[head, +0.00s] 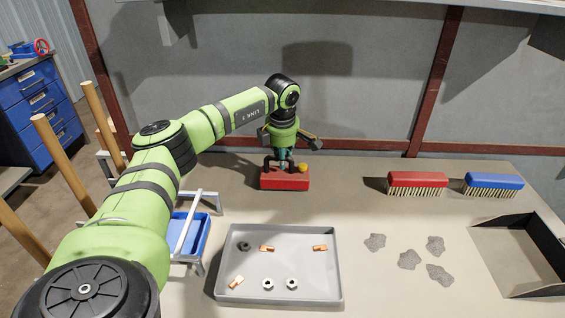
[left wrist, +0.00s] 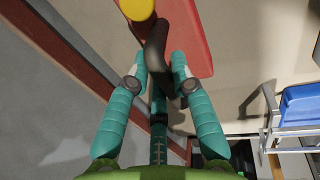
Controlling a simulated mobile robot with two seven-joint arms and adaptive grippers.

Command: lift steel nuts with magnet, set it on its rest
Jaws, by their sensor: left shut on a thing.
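My left gripper (head: 284,155) is shut on the dark handle of the red magnet (head: 285,180), at the back of the table. The left wrist view shows the fingers (left wrist: 158,75) around the handle (left wrist: 155,55), with the red body (left wrist: 193,35) and a yellow knob (left wrist: 137,8) beyond. I cannot tell whether the magnet touches the table. The grey tray (head: 334,290) holds a dark nut (head: 244,246), two pale ring-like nuts (head: 268,284) (head: 292,283) and copper pieces (head: 267,248). The magnet's underside is hidden. My right gripper is out of view.
A blue bin (head: 190,235) with a pale metal frame (head: 210,197) stands left of the tray. Red (head: 418,180) and blue (head: 493,181) brushes lie at the back right. Several grey scraps (head: 409,260) lie before a dark open box (head: 548,239). The wall (head: 370,90) is close behind.

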